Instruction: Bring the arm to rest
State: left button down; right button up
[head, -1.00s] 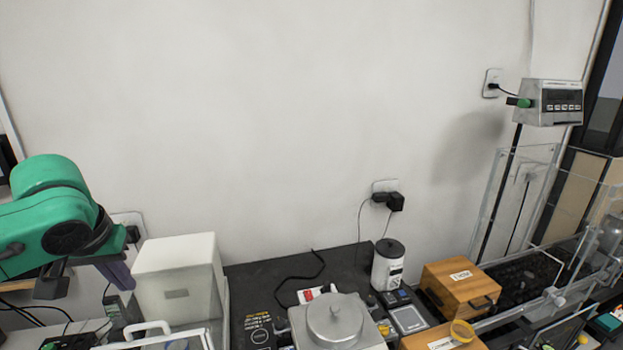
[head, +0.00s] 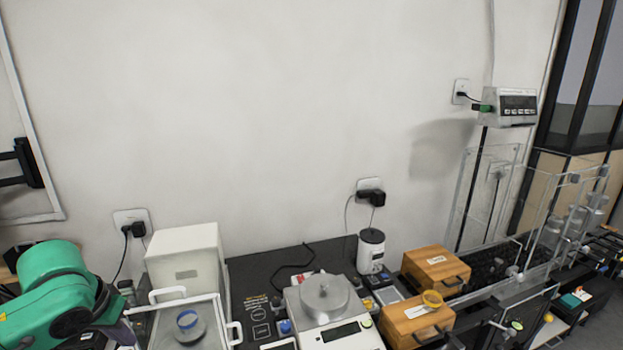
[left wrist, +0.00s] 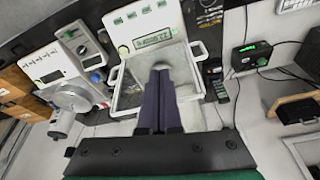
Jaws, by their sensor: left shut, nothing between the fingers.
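My left arm, green with dark joints, comes in at the lower left of the head view. Its gripper (head: 124,334) has dark purple fingers at the left side of a clear-walled balance enclosure (head: 232,333). In the left wrist view the two fingers (left wrist: 160,68) lie together, shut with nothing between them. They point over the white-framed enclosure (left wrist: 118,103) of a balance with a lit display (left wrist: 152,40). Whether the fingertips touch anything is hard to tell. My right gripper is in neither view.
A white balance housing (head: 186,262) stands beside the arm. Right of it are a scale with a round metal lid (head: 325,291), a white canister (head: 371,250), two wooden boxes (head: 436,268) and a tall clear-walled rig (head: 470,195).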

pick_arm(q)
jog(key=s+d+f+m+h, duration=0.1)
jog(key=s+d+f, duration=0.2)
jog(key=f, duration=0.4)
jog(key=s+d+f+m, duration=0.2)
jog(key=d+f, duration=0.1)
jog(key=f, duration=0.4)
jog(key=s+d+f, duration=0.5)
jog(key=s+d, duration=0.1)
jog(key=s, duration=0.3)
notch_tip(320, 180, down, 28)
jog(key=s+g+b, duration=0.1)
jog(key=s+b, duration=0.1)
jog(key=b, duration=0.2)
jog(key=s+a+f+g+b, duration=0.1)
jog(key=s+a+f+b, duration=0.1)
jog(key=s+f, duration=1.4)
jog(key=shift+s+a+m+g, duration=0.25)
jog(key=shift+a+m+g, duration=0.05)
jog(key=shift+a, duration=0.25)
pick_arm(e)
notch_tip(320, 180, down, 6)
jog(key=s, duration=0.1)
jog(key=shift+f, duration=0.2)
